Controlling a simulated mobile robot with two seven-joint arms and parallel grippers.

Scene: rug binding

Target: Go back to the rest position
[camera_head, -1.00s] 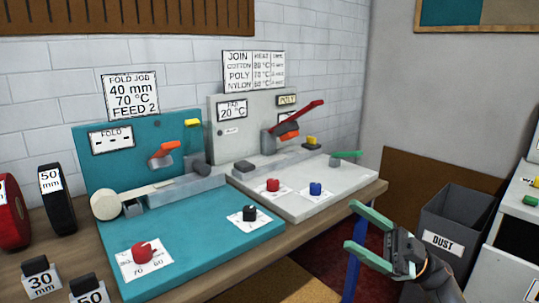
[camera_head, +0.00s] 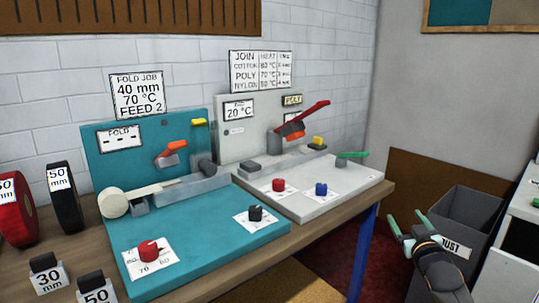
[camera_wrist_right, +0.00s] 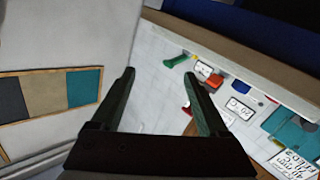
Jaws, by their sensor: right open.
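My right gripper (camera_head: 408,230) is in the lower right of the head view, beside the table's right end and in front of the grey dust bin (camera_head: 468,218). Its green fingers are apart with nothing between them. In the right wrist view the two fingers (camera_wrist_right: 165,95) also stand apart and empty, with the wall and the machines beyond them. My left gripper shows in neither view.
The wooden table (camera_head: 330,228) bears a teal fold machine (camera_head: 215,235) and a grey-white join machine (camera_head: 335,195). Red and black tape rolls (camera_head: 64,200) stand at the left. A white cabinet (camera_head: 508,240) is at the right edge.

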